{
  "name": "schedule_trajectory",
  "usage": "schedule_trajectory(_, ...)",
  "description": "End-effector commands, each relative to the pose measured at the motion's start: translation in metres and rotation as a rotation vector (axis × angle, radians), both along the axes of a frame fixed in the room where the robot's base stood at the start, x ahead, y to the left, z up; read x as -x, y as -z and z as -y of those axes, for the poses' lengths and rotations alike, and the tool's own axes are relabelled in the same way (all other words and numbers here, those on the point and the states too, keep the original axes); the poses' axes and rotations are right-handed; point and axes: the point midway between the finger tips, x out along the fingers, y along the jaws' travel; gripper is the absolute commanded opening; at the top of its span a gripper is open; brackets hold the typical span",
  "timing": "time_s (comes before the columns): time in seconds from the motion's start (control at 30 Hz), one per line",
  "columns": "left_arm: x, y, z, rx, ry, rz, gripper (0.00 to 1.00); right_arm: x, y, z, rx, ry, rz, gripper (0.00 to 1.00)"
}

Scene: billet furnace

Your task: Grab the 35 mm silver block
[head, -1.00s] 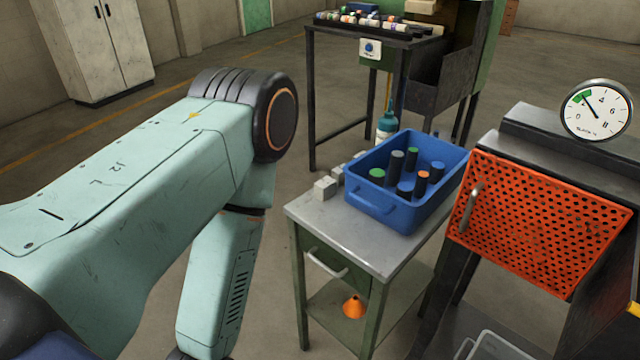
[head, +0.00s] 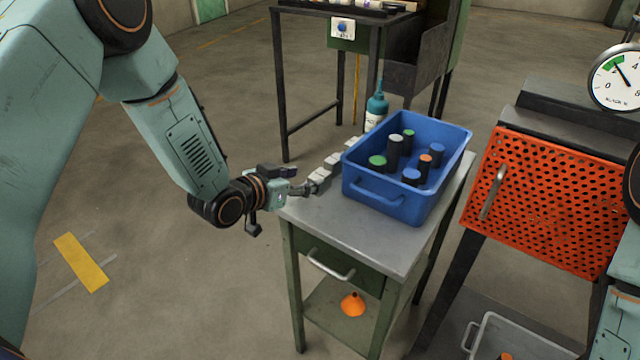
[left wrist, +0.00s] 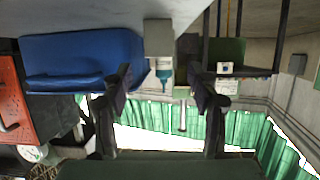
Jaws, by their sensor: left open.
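A row of silver-grey blocks stands along the left edge of the table (head: 385,247), beside the blue bin. The nearest silver block (head: 320,176) is just beyond my left gripper (head: 303,188), which reaches in from the left at the table's near left corner. I cannot read the block sizes. In the left wrist view, which is upside down, a pale grey block (left wrist: 158,37) shows beyond the gap between the two fingers of my left gripper (left wrist: 160,84). The fingers are apart with nothing between them. My right gripper does not show.
The blue bin (head: 385,205) on the table holds several dark cylinders with coloured tops. A teal bottle (head: 376,106) shows behind it. An orange perforated furnace door (head: 545,200) stands at right. An orange cone (head: 352,304) sits on the lower shelf.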

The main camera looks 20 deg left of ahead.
Motion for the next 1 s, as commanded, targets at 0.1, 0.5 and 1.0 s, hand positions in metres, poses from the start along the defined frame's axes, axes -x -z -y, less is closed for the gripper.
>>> schedule_trajectory(0.1,-0.01,0.008,0.007,-0.001,0.001,-0.002,0.59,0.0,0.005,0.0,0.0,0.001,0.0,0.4)
schedule_trajectory(0.5,-0.045,0.025,0.024,0.0,-0.001,-0.004,0.59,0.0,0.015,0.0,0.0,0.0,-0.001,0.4)
schedule_trajectory(1.0,-0.047,0.024,0.02,0.002,-0.002,-0.005,0.35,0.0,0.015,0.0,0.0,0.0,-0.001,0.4)
